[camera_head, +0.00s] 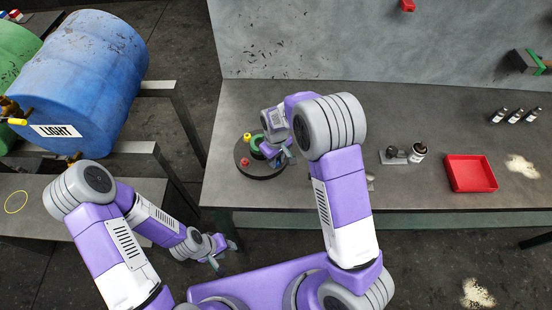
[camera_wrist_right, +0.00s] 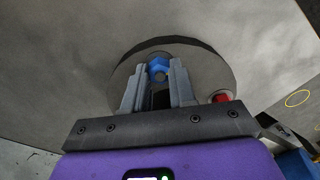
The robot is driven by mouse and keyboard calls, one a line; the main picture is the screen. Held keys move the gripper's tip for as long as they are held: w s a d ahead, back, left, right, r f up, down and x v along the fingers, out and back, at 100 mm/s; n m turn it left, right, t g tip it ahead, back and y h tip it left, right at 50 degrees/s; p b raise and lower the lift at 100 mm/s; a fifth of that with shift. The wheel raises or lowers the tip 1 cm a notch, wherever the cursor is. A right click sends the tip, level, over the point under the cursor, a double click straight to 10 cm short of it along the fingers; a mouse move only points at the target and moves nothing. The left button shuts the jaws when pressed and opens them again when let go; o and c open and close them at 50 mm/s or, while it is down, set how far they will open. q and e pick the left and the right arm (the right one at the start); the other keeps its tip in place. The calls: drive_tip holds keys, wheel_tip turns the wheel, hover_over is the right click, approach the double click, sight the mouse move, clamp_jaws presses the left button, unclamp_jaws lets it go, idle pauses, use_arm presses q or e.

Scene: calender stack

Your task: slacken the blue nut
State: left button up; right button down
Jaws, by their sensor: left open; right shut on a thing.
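The blue nut (camera_wrist_right: 158,66) shows in the right wrist view, between the fingertips of my right gripper (camera_wrist_right: 157,74). The gripper is shut on it. The nut sits on a dark round plate (camera_wrist_right: 205,68). In the head view my right gripper (camera_head: 282,159) reaches down over the right side of the same plate (camera_head: 243,173); the nut is hard to make out there. My left gripper (camera_head: 223,254) is open and empty, low in front of the bench and away from the plate.
The plate also bears a red part (camera_head: 245,162), a yellow part (camera_head: 247,137) and a green ring (camera_head: 256,146). On the grey bench (camera_head: 420,195), a red tray (camera_head: 470,173) and small bottles (camera_head: 515,116) stand at the right. A blue barrel (camera_head: 85,75) is at the left.

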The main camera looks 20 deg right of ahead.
drive_tip(key=n, duration=1.1)
drive_tip(key=shift+n, duration=0.3)
drive_tip(key=n, duration=0.3)
drive_tip(key=shift+n+p, duration=0.3)
drive_tip(key=shift+p, duration=0.1)
drive_tip(key=n+p, duration=0.1)
drive_tip(key=n, duration=0.2)
drive_tip(key=shift+r+n, duration=0.1)
drive_tip(key=shift+n, duration=0.3)
drive_tip(key=n+p, duration=0.2)
drive_tip(key=n, duration=0.2)
drive_tip(key=n+p, duration=0.2)
drive_tip(key=n, duration=0.3)
drive_tip(key=shift+n+p, duration=0.7)
drive_tip(key=shift+n, duration=1.1)
